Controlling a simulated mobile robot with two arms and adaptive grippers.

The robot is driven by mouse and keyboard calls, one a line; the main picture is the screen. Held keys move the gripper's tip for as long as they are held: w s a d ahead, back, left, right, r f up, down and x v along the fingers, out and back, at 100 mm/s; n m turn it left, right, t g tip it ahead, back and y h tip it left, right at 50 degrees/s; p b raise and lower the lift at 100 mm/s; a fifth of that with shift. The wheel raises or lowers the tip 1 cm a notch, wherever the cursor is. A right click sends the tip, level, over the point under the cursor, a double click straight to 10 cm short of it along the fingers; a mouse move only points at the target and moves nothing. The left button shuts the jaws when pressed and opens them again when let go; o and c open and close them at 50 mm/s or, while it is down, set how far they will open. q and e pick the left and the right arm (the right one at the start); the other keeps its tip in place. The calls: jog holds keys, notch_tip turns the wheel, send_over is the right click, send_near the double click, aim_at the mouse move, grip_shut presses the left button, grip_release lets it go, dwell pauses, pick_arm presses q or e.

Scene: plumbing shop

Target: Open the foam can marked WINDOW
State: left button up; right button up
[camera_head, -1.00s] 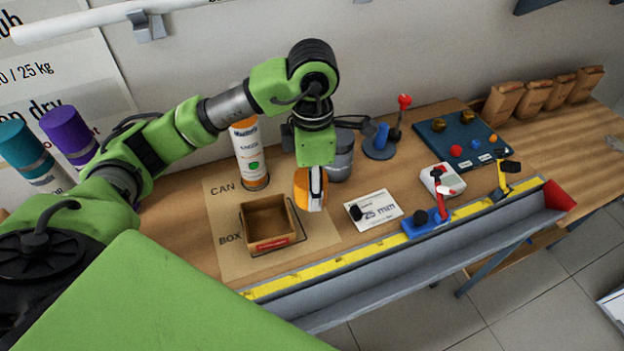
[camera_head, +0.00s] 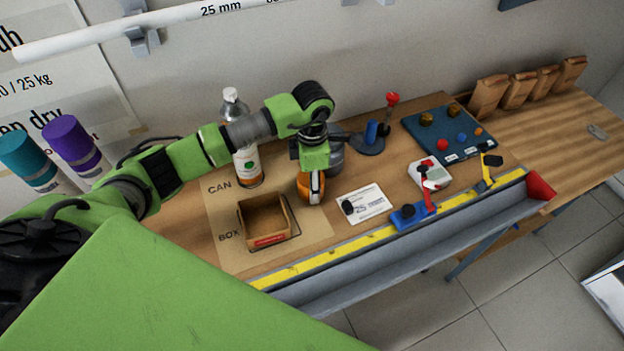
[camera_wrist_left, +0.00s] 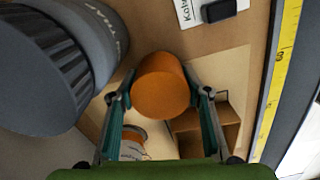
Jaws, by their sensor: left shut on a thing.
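The foam can (camera_head: 247,165), white with an orange band near its base, stands upright on the CAN area of the brown board. Its bare pale top with a nozzle shows above my arm, which crosses its middle. Its label is too small to read. My left gripper (camera_wrist_left: 160,95) is shut on an orange cap (camera_wrist_left: 160,85). The cap also shows in the head view (camera_head: 303,187), low over the board, right of the can and behind the box. Whether it touches the board cannot be told. My right gripper is not in view.
An open wooden box (camera_head: 265,218) sits on the BOX area. A dark grey container (camera_head: 333,158) stands close behind the gripper; it looms large in the wrist view (camera_wrist_left: 55,65). A white card (camera_head: 363,204) lies to the right. A yellow rule (camera_head: 335,250) lines the front edge.

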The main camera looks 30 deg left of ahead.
pick_arm(q)
jog(key=shift+f, duration=0.1)
jog(key=o, duration=0.8)
jog(key=shift+f, duration=0.1)
jog(key=o, duration=0.4)
jog(key=shift+r, duration=0.4)
notch_tip(320, 180, up, 10)
jog(key=b, duration=0.3)
jog(key=shift+r+b, duration=0.2)
jog(key=shift+b, duration=0.1)
jog(key=shift+r, duration=0.65)
